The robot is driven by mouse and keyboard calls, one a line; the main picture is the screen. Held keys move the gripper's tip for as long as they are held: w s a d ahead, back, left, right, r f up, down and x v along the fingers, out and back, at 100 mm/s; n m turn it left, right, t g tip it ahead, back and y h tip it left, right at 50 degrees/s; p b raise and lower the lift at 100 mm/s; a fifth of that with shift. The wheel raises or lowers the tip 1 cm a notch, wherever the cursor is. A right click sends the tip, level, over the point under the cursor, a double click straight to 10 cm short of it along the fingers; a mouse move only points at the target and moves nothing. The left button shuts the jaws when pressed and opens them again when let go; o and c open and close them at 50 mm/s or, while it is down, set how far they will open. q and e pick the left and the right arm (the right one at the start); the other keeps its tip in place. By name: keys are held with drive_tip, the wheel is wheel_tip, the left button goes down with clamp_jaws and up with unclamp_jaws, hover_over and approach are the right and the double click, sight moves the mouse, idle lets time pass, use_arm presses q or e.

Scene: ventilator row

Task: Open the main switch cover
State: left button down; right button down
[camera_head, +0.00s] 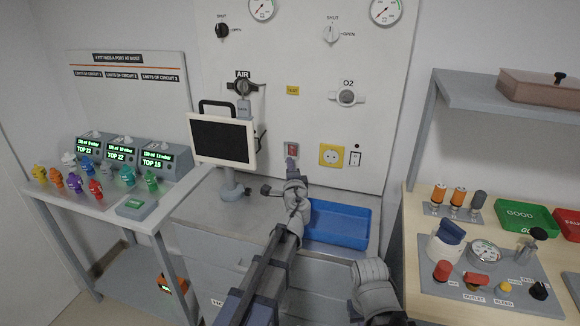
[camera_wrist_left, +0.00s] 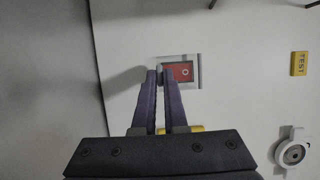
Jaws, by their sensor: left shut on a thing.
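The main switch is a small red square in a pale frame, low on the white wall panel. It shows in the head view (camera_head: 291,149) and, larger, in the left wrist view (camera_wrist_left: 181,73). My left gripper (camera_head: 291,162) reaches up to it from below. In the left wrist view its two dark fingers (camera_wrist_left: 160,74) are nearly together at the frame's left edge, shut on a small grey piece that I take for the edge of the main switch cover. The cover itself is hard to make out and looks flat against the panel. My right gripper is not in view.
A monitor (camera_head: 222,140) on a stand is close left of my left gripper. A yellow socket (camera_head: 332,155) and a rocker switch (camera_head: 355,158) are to the right. A blue tray (camera_head: 338,224) lies below. A shelf (camera_head: 470,95) juts out at the right.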

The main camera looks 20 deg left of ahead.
use_arm(q)
wheel_tip(320, 180, up, 10)
drive_tip(key=s+m+g+h+p, duration=0.1)
drive_tip(key=m+g+p, duration=0.3)
drive_tip(key=g+p, duration=1.2)
drive_tip(key=shift+s+f+h+p, duration=0.25)
drive_tip(key=shift+h+p, duration=0.15)
drive_tip(key=shift+p, duration=6.5)
drive_tip(key=shift+m, duration=0.3)
drive_tip(key=c, duration=1)
unclamp_jaws()
drive_tip(key=shift+o, duration=0.2)
